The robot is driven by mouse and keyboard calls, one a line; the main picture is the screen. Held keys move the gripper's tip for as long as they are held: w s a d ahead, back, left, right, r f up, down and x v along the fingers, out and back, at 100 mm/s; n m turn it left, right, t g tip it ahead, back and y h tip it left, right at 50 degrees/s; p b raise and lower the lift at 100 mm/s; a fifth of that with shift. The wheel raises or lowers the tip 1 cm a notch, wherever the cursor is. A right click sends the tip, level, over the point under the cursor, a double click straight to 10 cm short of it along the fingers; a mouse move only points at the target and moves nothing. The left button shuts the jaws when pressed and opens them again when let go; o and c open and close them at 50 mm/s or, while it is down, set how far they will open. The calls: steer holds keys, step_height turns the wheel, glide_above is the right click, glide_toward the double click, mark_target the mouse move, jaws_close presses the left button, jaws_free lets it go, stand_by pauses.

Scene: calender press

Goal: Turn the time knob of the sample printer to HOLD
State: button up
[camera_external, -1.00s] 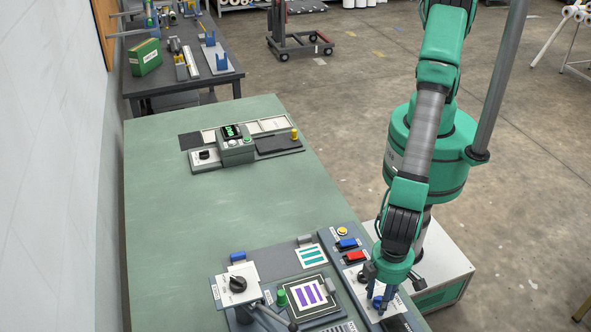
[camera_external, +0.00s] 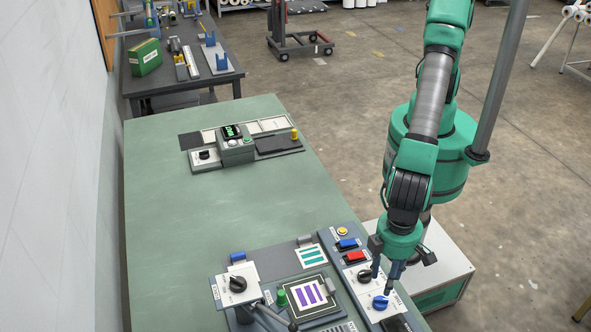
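The sample printer (camera_external: 262,262) lies at the front of the green bench. A right-hand control strip (camera_external: 333,241) carries a black knob (camera_external: 364,275) and a blue knob (camera_external: 380,302), each on a white plate. Another black knob (camera_external: 238,284) sits on a white plate at the printer's left. Labels and pointer settings are too small to read, so I cannot tell which knob is the time knob. My gripper (camera_external: 384,279) points down above the strip, near the black and blue knobs. Its fingers look apart with nothing between them, and the blue knob is clear of them.
A blue button (camera_external: 346,244), a red button (camera_external: 355,257) and a yellow button (camera_external: 342,231) line the strip. A green knob (camera_external: 281,298) and a dark lever (camera_external: 273,317) stand at the printer's front. Another device (camera_external: 237,150) sits farther back; the bench between is clear.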

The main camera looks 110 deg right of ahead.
steer(key=shift+r, duration=1.35)
steer(key=w+d+r+n+t+y+b, duration=0.1)
steer(key=d+r, duration=1)
steer(key=d, duration=0.3)
steer(key=w+d+r+n+t+b, duration=0.1)
steer(key=w+d+r, duration=0.1)
steer(key=d+r, duration=1)
steer(key=s+d+r+n+t+b, duration=0.15)
steer(key=s+d, duration=0.25)
steer(key=d, duration=0.4)
steer(key=s+d+r, duration=0.3)
steer(key=s+d, duration=0.1)
steer(key=d, duration=0.4)
steer(key=s+d+n+t+h+b, duration=0.1)
steer(key=s+d+t, duration=0.1)
steer(key=s+d, duration=0.8)
steer(key=shift+s+n+b, duration=0.35)
steer(key=shift+s, duration=0.75)
